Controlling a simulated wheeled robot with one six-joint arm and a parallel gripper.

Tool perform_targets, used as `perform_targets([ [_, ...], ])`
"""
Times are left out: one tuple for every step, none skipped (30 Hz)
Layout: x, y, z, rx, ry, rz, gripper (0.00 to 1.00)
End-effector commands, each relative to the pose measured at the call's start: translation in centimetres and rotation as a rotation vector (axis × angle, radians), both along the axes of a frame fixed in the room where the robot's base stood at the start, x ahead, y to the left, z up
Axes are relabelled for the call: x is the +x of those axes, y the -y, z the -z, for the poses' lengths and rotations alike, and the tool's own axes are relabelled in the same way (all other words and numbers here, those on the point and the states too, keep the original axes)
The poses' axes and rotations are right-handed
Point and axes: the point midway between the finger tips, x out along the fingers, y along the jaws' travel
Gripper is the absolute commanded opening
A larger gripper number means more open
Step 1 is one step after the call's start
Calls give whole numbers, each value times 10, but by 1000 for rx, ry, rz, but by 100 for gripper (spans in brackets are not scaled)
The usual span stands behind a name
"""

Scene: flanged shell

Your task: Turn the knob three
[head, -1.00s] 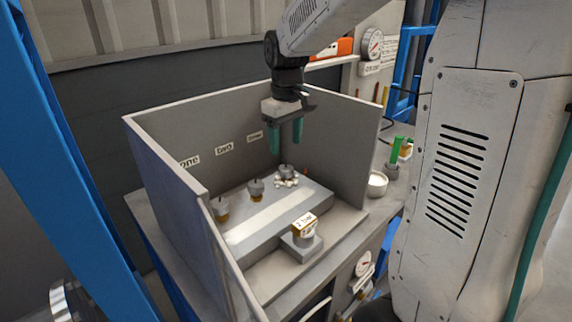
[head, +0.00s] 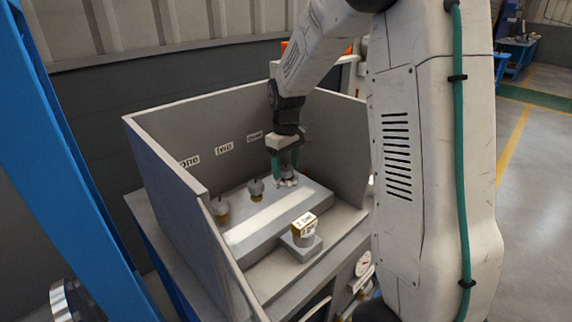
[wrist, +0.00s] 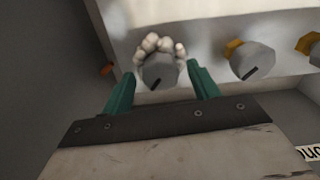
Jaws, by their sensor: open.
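The knob under the "three" label (head: 255,136) is a grey knob with a dark pointer line; it shows in the wrist view (wrist: 159,72). Whitish round lumps (wrist: 158,43) crowd around its far side and partly its flanks. My gripper (head: 286,168) is low over this knob, its green fingers open. In the wrist view, one finger is on each side of the knob, with the knob between the tips and small gaps at both sides. In the head view the fingers hide most of the knob.
The knob under "two" (head: 256,187) and the knob under "one" (head: 220,207) stand in the same row to the left. A labelled block (head: 303,226) stands in front. Grey shell walls (head: 165,175) enclose the left and back.

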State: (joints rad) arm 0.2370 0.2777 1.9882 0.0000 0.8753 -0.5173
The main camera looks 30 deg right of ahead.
Motion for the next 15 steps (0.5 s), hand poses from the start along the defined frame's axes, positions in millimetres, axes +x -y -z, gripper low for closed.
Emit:
perform_targets([
  [0, 0, 0, 0, 0, 0, 60],
  [0, 0, 0, 0, 0, 0, 60],
  [0, 0, 0, 0, 0, 0, 60],
  [0, 0, 0, 0, 0, 0, 60],
  [0, 0, 0, 0, 0, 0, 60],
  [0, 0, 0, 0, 0, 0, 55],
  [0, 0, 0, 0, 0, 0, 46],
  [0, 0, 0, 0, 0, 0, 38],
  [0, 0, 0, 0, 0, 0, 27],
  [0, 0, 0, 0, 0, 0, 19],
  [0, 0, 0, 0, 0, 0, 16],
  [0, 0, 0, 0, 0, 0, 16],
  [0, 0, 0, 0, 0, 0, 16],
  [0, 0, 0, 0, 0, 1, 16],
  [0, 0, 0, 0, 0, 2, 16],
])
